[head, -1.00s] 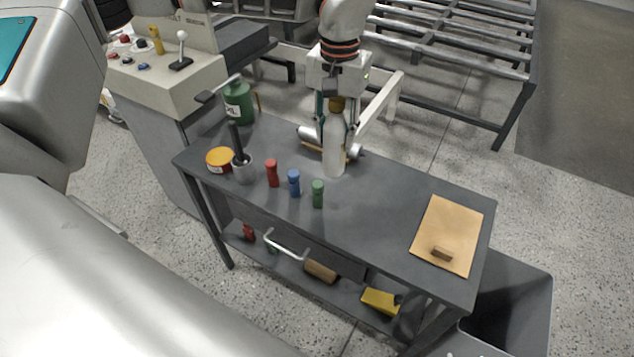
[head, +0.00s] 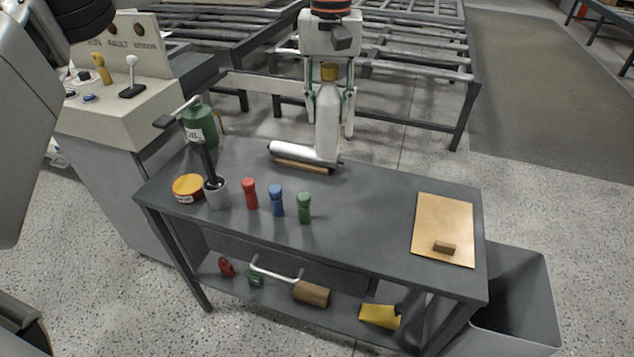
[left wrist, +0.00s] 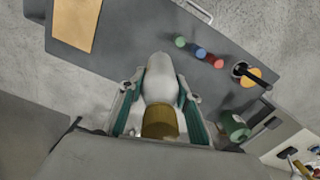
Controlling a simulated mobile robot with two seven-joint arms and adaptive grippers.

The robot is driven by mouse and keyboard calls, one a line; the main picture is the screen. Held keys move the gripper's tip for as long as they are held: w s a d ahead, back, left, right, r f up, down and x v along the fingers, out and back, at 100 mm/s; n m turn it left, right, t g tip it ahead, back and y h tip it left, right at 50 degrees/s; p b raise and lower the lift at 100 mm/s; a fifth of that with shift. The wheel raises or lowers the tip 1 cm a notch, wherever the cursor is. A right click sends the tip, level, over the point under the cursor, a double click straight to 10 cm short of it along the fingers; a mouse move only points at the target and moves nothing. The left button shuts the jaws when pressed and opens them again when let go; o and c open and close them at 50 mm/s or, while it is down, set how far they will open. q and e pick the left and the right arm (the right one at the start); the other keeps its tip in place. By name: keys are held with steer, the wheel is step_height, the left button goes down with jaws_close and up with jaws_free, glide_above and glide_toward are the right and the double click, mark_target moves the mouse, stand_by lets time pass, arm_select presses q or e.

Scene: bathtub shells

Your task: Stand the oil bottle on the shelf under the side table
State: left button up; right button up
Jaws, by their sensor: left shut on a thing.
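The oil bottle (head: 328,115) is pale grey-white with a brown-gold cap and is upright. My left gripper (head: 329,108) is shut on it, with a finger on each side. It shows at the far edge of the side table (head: 370,200); whether its base is clear of the top I cannot tell. In the left wrist view the bottle (left wrist: 160,85) sits between the green-lined fingers (left wrist: 160,100). The shelf (head: 345,304) under the table shows below the front edge. My right gripper is not in view.
The shelf holds a brown roll (head: 312,293) and a yellow item (head: 380,316).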

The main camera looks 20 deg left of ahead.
arm_select(q)
step_height(320, 180, down, 17)
steer(key=b, duration=0.2)
stand_by(0.4)
steer(key=shift+f, duration=0.1)
steer(key=o, duration=1.2)
